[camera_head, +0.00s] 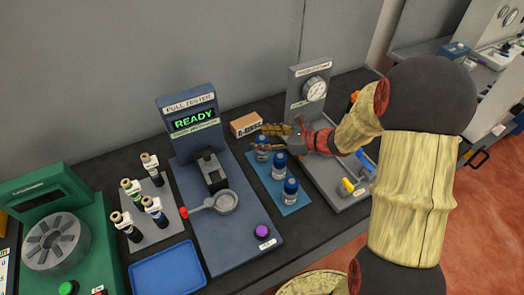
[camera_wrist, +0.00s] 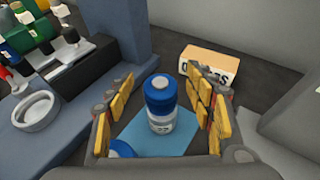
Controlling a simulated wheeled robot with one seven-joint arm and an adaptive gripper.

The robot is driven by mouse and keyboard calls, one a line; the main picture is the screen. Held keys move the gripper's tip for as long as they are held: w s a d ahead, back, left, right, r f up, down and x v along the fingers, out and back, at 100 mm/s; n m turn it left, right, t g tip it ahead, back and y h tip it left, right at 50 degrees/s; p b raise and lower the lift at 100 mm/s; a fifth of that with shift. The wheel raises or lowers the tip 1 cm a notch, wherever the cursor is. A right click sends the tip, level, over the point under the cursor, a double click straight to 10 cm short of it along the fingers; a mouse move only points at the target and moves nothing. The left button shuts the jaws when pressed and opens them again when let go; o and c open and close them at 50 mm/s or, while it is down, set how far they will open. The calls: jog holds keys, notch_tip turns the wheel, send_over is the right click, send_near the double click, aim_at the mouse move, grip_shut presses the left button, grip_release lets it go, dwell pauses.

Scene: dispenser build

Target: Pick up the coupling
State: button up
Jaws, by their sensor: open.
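Several blue-topped cylindrical parts stand upright on a light blue mat (camera_head: 261,186); I take them to be the couplings, though their labels are too small to read. My gripper (camera_head: 268,138) is open and empty at the rearmost blue-topped part (camera_head: 262,154), partly hiding it. In the wrist view this part (camera_wrist: 160,104) stands between and beyond the two yellow-padded fingers of my gripper (camera_wrist: 160,78), with gaps on both sides. A second blue top (camera_wrist: 122,149) shows at the lower left, mostly cut off. The middle part (camera_head: 279,168) and the front part (camera_head: 290,192) stand clear.
A cardboard box (camera_head: 246,123) lies behind the mat. The pull tester (camera_head: 190,125), reading READY, stands left. A grey gauge stand (camera_head: 308,88) is at the right. Several capped parts stand on a grey plate (camera_head: 150,237); an empty blue tray (camera_head: 168,270) lies in front.

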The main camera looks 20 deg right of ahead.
jog(key=shift+w+a+f, duration=0.1)
jog(key=shift+w+a, duration=0.1)
jog(key=shift+w, duration=0.05)
jog(key=shift+c, duration=0.6)
grip_shut()
dwell(0.6)
